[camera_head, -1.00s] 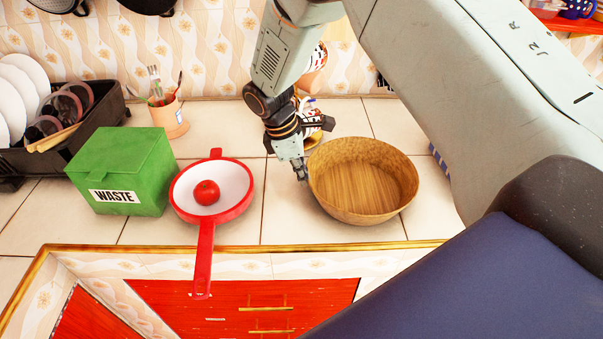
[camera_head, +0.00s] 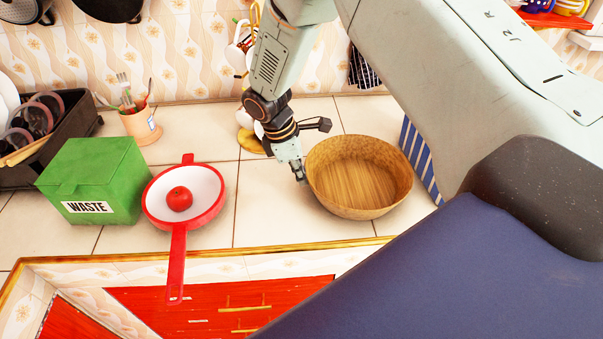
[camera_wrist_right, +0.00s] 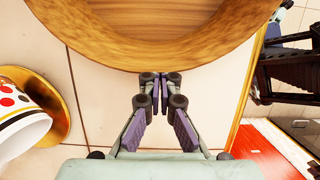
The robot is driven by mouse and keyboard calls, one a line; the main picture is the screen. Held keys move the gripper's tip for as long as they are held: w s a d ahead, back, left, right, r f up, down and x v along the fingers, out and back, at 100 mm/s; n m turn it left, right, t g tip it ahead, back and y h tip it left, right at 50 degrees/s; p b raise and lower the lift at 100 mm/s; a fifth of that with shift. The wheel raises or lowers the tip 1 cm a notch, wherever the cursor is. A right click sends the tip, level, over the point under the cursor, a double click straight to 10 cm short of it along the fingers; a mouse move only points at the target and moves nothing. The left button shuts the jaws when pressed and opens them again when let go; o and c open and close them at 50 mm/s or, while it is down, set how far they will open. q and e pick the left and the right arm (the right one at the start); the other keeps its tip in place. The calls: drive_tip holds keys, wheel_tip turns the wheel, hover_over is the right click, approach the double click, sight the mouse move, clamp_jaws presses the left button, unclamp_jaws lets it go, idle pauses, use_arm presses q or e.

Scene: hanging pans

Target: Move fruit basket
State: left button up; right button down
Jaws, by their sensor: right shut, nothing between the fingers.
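The fruit basket (camera_head: 362,202) is a round, empty, wood-coloured bowl, upright on the tiled counter right of centre in the head view. Its near rim (camera_wrist_right: 150,52) fills the top of the right wrist view. My right gripper (camera_head: 299,172) is low over the counter at the basket's left side. Its fingertips (camera_wrist_right: 163,86) are together with nothing between them, right at the basket's outer wall and seeming to touch it. My left gripper is not in view.
A blue-and-white striped object (camera_head: 421,160) stands close to the basket's right. A red pan (camera_head: 177,238) holding a tomato (camera_head: 180,199) and a green waste bin (camera_head: 95,180) stand left. A patterned cup (camera_wrist_right: 20,125) on a gold saucer (camera_wrist_right: 62,112) is near my right gripper. Tiles between pan and basket are clear.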

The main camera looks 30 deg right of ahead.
drive_tip(key=shift+s, duration=0.1)
drive_tip(key=shift+d+r, duration=0.1)
drive_tip(key=shift+r, duration=0.15)
drive_tip(key=v, duration=1.1)
drive_tip(key=shift+w+r, duration=0.2)
drive_tip(key=shift+w, duration=0.05)
drive_tip(key=shift+a, duration=0.25)
drive_tip(key=shift+s, duration=0.1)
